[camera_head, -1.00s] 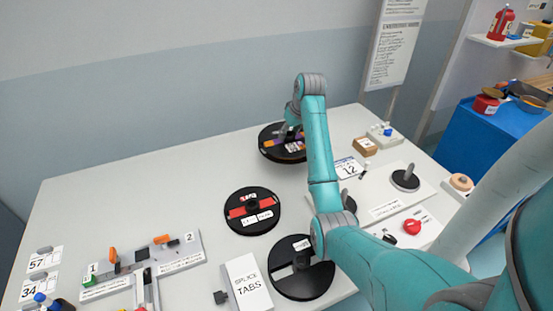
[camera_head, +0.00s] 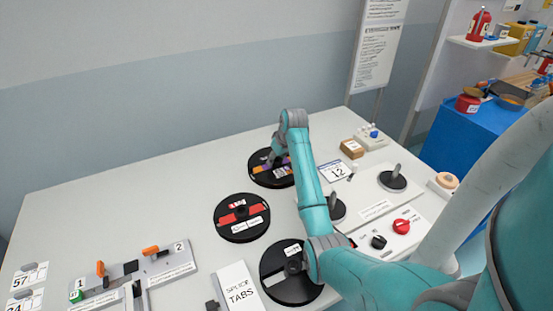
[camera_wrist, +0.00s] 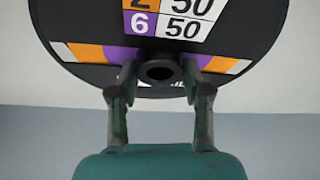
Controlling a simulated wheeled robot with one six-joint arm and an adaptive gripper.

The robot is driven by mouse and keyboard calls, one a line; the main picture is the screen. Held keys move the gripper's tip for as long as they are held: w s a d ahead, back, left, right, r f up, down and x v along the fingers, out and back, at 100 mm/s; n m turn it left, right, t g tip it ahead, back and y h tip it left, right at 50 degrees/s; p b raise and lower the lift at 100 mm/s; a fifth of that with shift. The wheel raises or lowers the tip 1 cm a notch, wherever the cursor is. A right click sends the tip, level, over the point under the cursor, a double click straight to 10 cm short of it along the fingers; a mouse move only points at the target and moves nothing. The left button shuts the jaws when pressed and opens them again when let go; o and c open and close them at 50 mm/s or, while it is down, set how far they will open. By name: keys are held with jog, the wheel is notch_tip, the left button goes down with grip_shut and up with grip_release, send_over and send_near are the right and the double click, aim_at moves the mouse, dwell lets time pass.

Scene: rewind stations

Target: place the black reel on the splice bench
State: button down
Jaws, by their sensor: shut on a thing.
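My gripper (camera_head: 272,160) is shut on the hub of a black reel (camera_head: 262,179) at the far side of the white bench (camera_head: 110,215). In the wrist view the fingers grip the hub (camera_wrist: 160,70) from both sides. This reel (camera_wrist: 100,28) has an orange, purple and white label with numbers. I cannot tell whether it touches the bench. A black reel with a red band (camera_head: 232,230) lies flat nearer the camera. A black reel with a white label (camera_head: 280,290) lies at the front, partly behind my arm.
A splice fixture (camera_head: 155,265) and a Splice Tabs box (camera_head: 238,288) are at front left. Two spindles (camera_head: 393,180), a red knob (camera_head: 401,226), a number card (camera_head: 335,170) and a small brown box (camera_head: 352,148) are at right. The bench's back left is clear.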

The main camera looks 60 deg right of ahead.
jog(key=c, duration=0.5)
grip_release()
jog(key=shift+f, duration=0.1)
jog(key=v, duration=1.2)
